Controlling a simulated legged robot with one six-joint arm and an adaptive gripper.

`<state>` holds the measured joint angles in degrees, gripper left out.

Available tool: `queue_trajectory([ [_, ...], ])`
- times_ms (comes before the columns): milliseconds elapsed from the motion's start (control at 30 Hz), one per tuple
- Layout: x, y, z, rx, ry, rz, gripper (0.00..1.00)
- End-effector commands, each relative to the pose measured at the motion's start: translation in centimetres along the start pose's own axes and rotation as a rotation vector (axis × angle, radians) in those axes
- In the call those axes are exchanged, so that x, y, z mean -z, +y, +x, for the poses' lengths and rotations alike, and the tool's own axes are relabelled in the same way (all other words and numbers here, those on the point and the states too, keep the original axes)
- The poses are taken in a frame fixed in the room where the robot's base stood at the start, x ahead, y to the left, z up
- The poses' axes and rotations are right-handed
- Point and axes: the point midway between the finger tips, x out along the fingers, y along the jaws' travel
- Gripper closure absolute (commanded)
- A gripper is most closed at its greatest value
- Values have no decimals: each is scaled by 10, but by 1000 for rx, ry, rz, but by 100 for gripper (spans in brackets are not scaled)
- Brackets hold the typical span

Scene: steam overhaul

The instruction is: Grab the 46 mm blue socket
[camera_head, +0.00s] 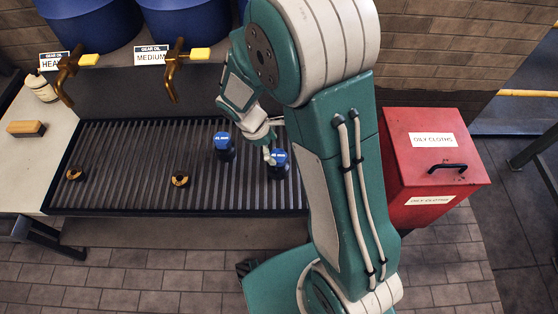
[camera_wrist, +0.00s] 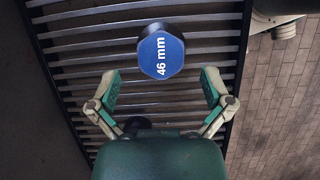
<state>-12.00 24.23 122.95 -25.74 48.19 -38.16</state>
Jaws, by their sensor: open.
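The 46 mm blue socket (camera_wrist: 161,55) has a blue top with a white label and a dark body. It stands upright on the slatted grate. In the head view it appears to be the right-hand blue socket (camera_head: 278,160), partly next to my gripper (camera_head: 268,140). In the wrist view my gripper (camera_wrist: 161,88) is open and empty, with its fingers spread to either side. The socket lies just beyond the fingertips, roughly centred between them, with no visible contact.
A second blue-topped socket (camera_head: 222,142) stands to the left on the grate (camera_head: 130,150). Two small dark, brass-coloured parts (camera_head: 180,180) (camera_head: 75,174) lie farther left. Brass taps (camera_head: 172,75) hang behind. A red oily-cloths bin (camera_head: 432,150) stands at the right.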

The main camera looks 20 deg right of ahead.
Motion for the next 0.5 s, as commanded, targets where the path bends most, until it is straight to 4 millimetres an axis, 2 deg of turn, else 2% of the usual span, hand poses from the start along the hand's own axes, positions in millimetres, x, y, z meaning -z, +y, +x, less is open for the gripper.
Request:
queue_trajectory([
  [167, -1, 0, 18, 3, -3, 0, 0],
  [333, -2, 0, 44, 3, -3, 0, 0],
  [500, -3, 1, 55, 1, -1, 1, 0],
])
